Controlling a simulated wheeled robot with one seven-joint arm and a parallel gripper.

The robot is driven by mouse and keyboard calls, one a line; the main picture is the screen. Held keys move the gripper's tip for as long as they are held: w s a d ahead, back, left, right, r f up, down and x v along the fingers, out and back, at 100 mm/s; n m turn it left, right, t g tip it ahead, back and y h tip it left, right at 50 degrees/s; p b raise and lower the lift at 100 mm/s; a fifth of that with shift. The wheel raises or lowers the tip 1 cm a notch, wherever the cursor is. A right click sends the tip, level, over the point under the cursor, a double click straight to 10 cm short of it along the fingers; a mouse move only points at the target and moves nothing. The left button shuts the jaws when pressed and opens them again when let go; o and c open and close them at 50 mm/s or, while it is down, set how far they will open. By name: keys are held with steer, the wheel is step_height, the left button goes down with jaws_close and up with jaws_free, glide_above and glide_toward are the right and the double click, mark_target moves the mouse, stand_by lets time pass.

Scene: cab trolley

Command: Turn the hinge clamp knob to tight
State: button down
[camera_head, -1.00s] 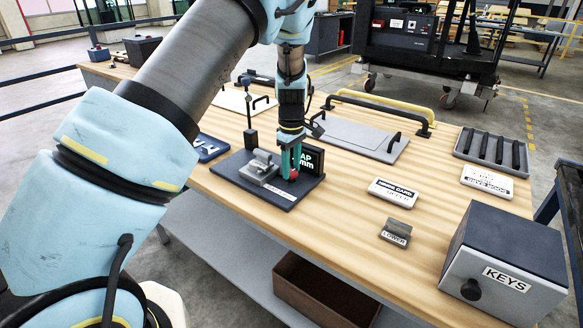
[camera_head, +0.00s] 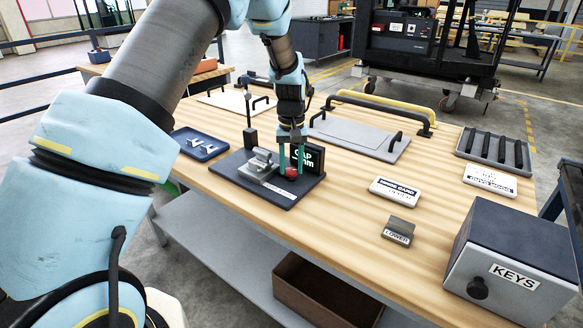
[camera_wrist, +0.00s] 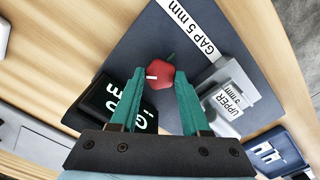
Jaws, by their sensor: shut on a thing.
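The red hinge clamp knob (camera_head: 291,172) stands at the front right of a metal clamp (camera_head: 259,165) on a dark base plate (camera_head: 250,190). In the wrist view the faceted knob (camera_wrist: 160,75) has a white mark on its left side, and a small green mark lies beside its upper right. My gripper (camera_head: 291,170) points down with its green fingers on either side of the knob, shut on it. The fingertips also flank the knob in the wrist view (camera_wrist: 158,80).
A blue tray (camera_head: 200,146) lies left of the base plate and a thin black post (camera_head: 249,125) stands behind. A grey panel (camera_head: 355,135) with handles lies behind to the right. A keys box (camera_head: 505,262) stands front right. Table between is mostly clear.

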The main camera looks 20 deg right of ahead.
steer(key=m, duration=0.6)
steer(key=shift+m+b, duration=0.3)
steer(key=m, duration=0.6)
steer(key=shift+p, duration=0.3)
steer(key=m+p, duration=0.1)
steer(key=m, duration=0.5)
steer(key=shift+r+m+p, duration=0.1)
steer(key=shift+m+p, duration=0.2)
steer(key=m+p, duration=0.2)
steer(key=m, duration=0.4)
steer(key=shift+m, duration=0.3)
steer(key=shift+c, duration=1.9)
jaws_free()
